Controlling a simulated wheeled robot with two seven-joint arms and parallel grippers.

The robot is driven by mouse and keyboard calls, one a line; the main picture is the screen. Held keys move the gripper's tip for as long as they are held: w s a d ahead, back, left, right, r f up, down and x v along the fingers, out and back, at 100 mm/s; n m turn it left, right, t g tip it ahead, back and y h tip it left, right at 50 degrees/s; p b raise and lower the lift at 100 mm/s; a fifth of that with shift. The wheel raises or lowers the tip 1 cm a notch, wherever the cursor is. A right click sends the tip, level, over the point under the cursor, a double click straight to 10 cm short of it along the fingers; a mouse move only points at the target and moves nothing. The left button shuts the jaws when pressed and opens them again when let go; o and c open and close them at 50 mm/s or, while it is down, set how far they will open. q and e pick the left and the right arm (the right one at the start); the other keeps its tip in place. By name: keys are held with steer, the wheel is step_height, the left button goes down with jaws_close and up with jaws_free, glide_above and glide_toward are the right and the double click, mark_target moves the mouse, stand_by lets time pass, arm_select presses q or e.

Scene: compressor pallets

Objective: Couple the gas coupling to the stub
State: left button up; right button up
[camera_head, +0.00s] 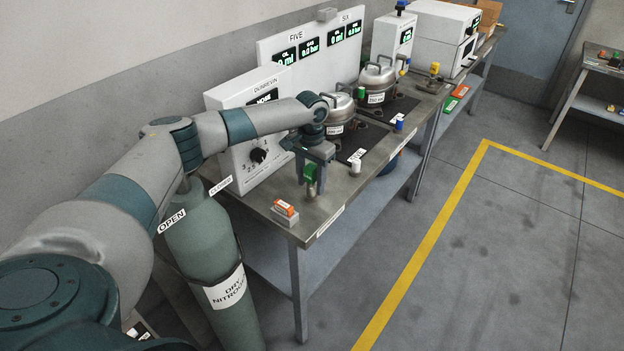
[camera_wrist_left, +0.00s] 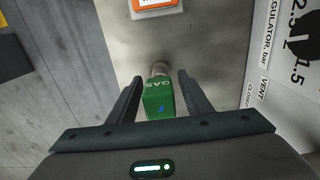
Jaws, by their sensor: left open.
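The green gas coupling (camera_head: 310,172) is at the near end of the steel bench in the head view. In the left wrist view the coupling (camera_wrist_left: 158,101), marked GAS, lies between the two dark fingers of my left gripper (camera_wrist_left: 159,80). The gripper is open, with a gap on both sides of the coupling. A metal stub (camera_wrist_left: 160,69) shows at the coupling's far end; in the head view the stub (camera_head: 311,190) is just below the coupling. I cannot tell whether they are locked together. My left gripper (camera_head: 309,162) points down there. My right gripper is not in view.
An orange-and-white block (camera_head: 285,211) lies near the bench's front corner. A dry nitrogen cylinder (camera_head: 203,250) stands by the bench's near end. Two compressors (camera_head: 341,112) sit farther along. The floor at right is open.

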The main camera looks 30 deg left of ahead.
mark_target(311, 167)
arm_select(q)
steer(key=shift+p, duration=0.6)
stand_by(0.7)
stand_by(0.3)
jaws_close()
steer(key=shift+r, duration=0.1)
steer(key=shift+r+p, duration=2.9)
steer(key=shift+p, duration=0.55)
